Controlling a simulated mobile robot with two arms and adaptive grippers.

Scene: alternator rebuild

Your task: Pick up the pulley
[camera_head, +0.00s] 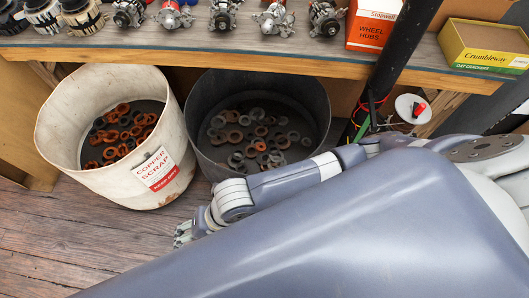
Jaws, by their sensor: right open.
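I cannot pick out a pulley with certainty in the head view. Several alternator parts, one of them a metal unit (222,15), stand in a row on the bench at the top, cut off by the picture edge. My right gripper (182,234) is low, in front of the bins, and appears over the wooden floor. It is small and partly hidden by my own arm and body; it is open, and I see nothing between its fingers. My left gripper is out of the picture.
A white copper scrap bucket (62,124) with copper-coloured rings and a dark bin (257,84) with grey rings stand under the bench (130,46). A red wheel hubs box (372,26), a yellow box (484,45) and a dark post (402,48) are at right. Floor is clear at lower left.

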